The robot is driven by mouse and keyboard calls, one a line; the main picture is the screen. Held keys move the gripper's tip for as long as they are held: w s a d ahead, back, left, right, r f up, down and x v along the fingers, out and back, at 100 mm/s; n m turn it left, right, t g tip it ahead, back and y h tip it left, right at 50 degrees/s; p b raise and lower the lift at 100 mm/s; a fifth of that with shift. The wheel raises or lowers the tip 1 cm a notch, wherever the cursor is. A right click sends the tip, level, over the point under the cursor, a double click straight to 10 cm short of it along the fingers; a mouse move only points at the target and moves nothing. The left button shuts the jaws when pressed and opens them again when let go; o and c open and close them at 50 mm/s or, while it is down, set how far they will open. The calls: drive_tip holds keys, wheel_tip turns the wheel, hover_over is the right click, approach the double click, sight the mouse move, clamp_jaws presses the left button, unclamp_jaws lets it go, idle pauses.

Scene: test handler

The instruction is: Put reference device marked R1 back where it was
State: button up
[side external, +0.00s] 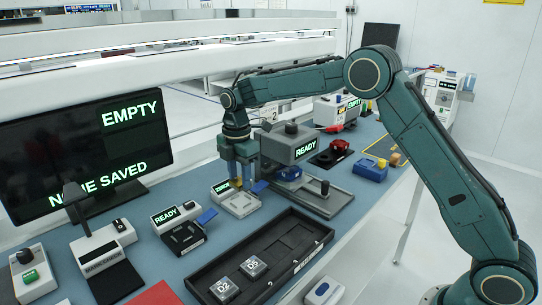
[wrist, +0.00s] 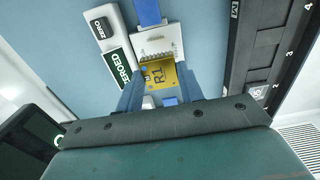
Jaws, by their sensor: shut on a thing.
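The gold device marked R1 (wrist: 158,76) is between the fingers of my gripper (wrist: 160,88), its label readable in the wrist view. In the side external view my gripper (side external: 240,175) points down, shut on R1, whose yellow edge (side external: 236,183) shows between the fingers. It is over a small white fixture (side external: 241,205) with an open blue lid, beside a display reading ZEROED (wrist: 122,67). In the wrist view the fixture (wrist: 160,45) shows a row of contacts just beyond R1. I cannot tell whether R1 touches it.
A black numbered tray (side external: 200,281) in front holds devices D2 (side external: 224,289) and D5 (side external: 254,266). A grey press-like machine reading READY (side external: 290,148) stands close right of my gripper. A monitor (side external: 80,150) reads EMPTY and NONE SAVED. A blue block (side external: 371,170) sits farther right.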

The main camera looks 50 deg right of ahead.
drive_tip(key=s+d+r, duration=0.1)
drive_tip(key=s+r, duration=0.7)
wheel_tip(320, 180, up, 6)
hover_over(300, 234)
drive_tip(key=shift+f, duration=0.15)
wheel_tip(300, 234, down, 20)
drive_tip(key=shift+r, duration=0.1)
idle(0.9)
drive_tip(key=o, duration=0.9)
